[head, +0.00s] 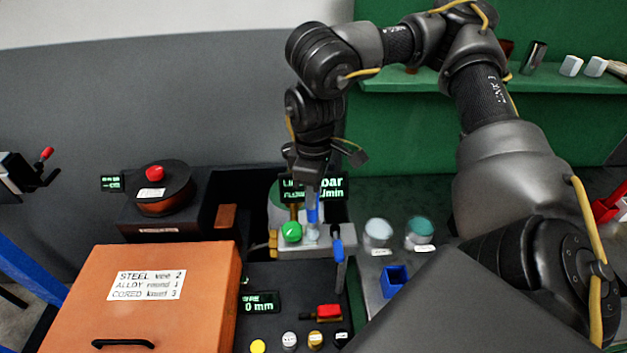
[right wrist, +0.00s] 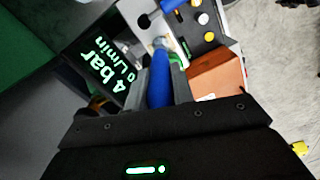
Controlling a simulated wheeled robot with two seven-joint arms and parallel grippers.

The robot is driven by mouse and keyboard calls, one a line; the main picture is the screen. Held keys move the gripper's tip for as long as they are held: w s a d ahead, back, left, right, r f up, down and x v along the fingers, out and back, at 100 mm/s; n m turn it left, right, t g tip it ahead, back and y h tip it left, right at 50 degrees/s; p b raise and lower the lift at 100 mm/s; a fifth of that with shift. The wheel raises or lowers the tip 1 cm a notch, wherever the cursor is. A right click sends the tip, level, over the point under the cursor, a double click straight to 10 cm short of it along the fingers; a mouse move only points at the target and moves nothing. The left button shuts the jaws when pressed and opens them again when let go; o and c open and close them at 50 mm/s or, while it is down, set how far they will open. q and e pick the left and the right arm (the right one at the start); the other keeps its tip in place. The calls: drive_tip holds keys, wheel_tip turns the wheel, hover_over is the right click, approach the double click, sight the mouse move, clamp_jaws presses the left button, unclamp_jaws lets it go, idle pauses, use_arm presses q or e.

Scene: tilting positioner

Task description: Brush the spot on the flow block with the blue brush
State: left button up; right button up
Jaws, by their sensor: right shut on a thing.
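My right gripper (head: 313,192) points down over the flow block (head: 290,250) and is shut on the blue brush (head: 313,214). In the right wrist view the brush's blue handle (right wrist: 160,88) sits between the two fingers. The brush is about upright, with its pale lower end (head: 312,233) at the block's top, right of the green knob (head: 291,232). I cannot tell whether it touches. I cannot make out the spot. The flow block is pale with brass fittings, below a display (head: 320,188) with green text. My left gripper is not in view.
A blue-handled part (head: 337,248) stands just right of the block. Two lidded jars (head: 378,232) (head: 420,231) and an open blue holder (head: 394,281) are to the right. An orange box (head: 165,310) and a dark unit with a red knob (head: 154,173) are to the left.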

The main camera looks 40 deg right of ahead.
drive_tip(key=shift+s+a, duration=0.1)
drive_tip(key=shift+s+a+f, duration=0.1)
drive_tip(key=shift+s+a, duration=0.45)
drive_tip(key=shift+s, duration=0.2)
drive_tip(key=shift+w+d, duration=0.15)
drive_tip(key=shift+w, duration=0.05)
drive_tip(key=shift+w+d+p, duration=0.3)
drive_tip(key=shift+w+d, duration=0.25)
drive_tip(key=shift+w, duration=0.2)
